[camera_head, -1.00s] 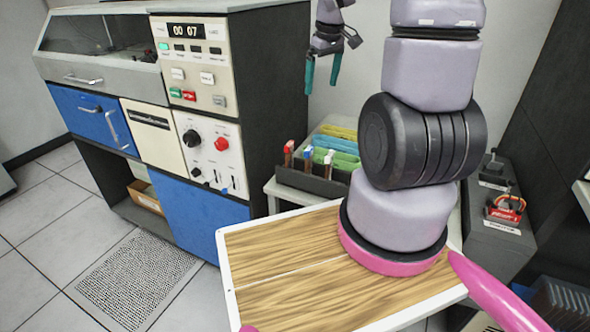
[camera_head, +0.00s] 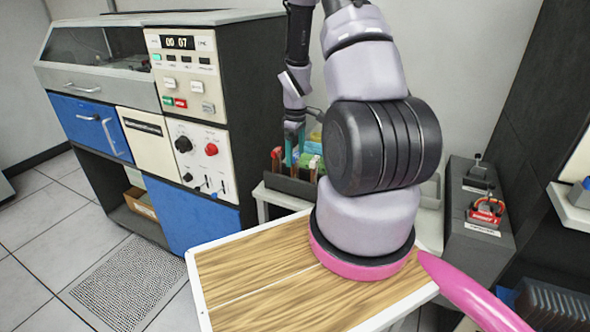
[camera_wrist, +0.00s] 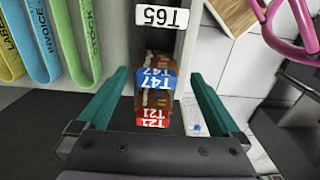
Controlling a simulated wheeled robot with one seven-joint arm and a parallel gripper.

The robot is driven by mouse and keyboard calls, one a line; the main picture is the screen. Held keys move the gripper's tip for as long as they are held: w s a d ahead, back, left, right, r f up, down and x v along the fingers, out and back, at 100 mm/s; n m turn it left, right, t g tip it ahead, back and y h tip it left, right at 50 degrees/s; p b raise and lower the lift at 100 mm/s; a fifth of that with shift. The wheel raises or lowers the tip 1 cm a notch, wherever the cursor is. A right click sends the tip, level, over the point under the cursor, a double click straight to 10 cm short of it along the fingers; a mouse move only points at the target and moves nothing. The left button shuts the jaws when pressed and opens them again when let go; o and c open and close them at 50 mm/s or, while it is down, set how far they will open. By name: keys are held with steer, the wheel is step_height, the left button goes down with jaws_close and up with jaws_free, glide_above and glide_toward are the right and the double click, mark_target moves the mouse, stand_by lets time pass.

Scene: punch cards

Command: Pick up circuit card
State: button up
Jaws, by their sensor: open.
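Circuit cards stand in a dark rack (camera_head: 300,188) in the head view, partly hidden by my arm. In the wrist view I see a white-topped card marked T65 (camera_wrist: 162,17), a blue-topped card marked T47 (camera_wrist: 156,80) and a red-topped card marked T21 (camera_wrist: 152,122). The cards' brown bodies show around the blue label. My gripper (camera_wrist: 158,85) is open, its teal fingers to the left and right of the T47 and T21 cards, with gaps on both sides. In the head view my gripper (camera_head: 292,145) is just above the rack.
Yellow, blue and green labelled strips (camera_wrist: 70,40) lie left of the cards in the wrist view. A control cabinet (camera_head: 190,110) stands left of the rack. A grey unit with a red part (camera_head: 487,210) stands to the right. A wood-topped surface (camera_head: 270,280) is in front.

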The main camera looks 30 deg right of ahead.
mark_target(295, 163)
steer(key=f, duration=0.5)
steer(key=shift+w+d, duration=0.1)
steer(key=shift+w, duration=0.15)
steer(key=c, duration=1.2)
steer(key=shift+r, duration=0.1)
